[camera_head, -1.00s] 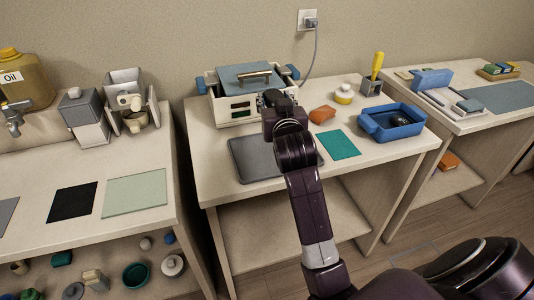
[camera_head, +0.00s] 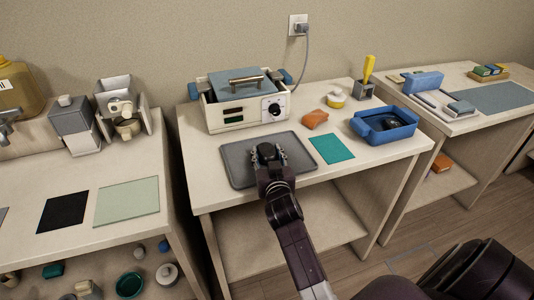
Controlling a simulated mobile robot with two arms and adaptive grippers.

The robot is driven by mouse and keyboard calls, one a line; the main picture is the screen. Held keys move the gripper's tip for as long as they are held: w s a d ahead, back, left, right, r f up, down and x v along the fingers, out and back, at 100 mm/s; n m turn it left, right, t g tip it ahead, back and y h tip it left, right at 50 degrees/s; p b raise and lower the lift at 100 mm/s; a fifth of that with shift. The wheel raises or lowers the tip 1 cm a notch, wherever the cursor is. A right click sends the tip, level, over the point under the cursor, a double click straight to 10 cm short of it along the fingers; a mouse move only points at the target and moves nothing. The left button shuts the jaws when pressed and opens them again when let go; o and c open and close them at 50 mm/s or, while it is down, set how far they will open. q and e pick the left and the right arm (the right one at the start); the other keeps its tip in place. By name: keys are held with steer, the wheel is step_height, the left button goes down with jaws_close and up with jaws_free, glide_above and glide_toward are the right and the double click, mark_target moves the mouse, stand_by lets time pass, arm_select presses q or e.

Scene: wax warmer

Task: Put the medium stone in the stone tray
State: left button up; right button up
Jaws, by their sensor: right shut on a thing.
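My right gripper (camera_head: 268,154) is above or at the dark grey flat tray (camera_head: 235,168) on the middle table. It is shut on a small dark thing between its fingers, mostly hidden by the gripper; I cannot tell its size or whether it touches the tray. A blue tray with raised walls (camera_head: 408,133) stands to the right and holds a dark rounded stone (camera_head: 392,123). Which of the two is the stone tray is not marked. My left gripper is not in view.
The wax warmer (camera_head: 225,117) stands behind the grey tray with its blue lid (camera_head: 240,83) on. A teal mat (camera_head: 331,149), an orange block (camera_head: 314,119), a yellow-and-white round item (camera_head: 336,99) and a yellow-handled tool (camera_head: 368,70) are nearby. The table's front edge is clear.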

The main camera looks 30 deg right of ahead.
steer(key=shift+f, duration=0.1)
steer(key=o, duration=1.3)
steer(key=shift+o, duration=0.2)
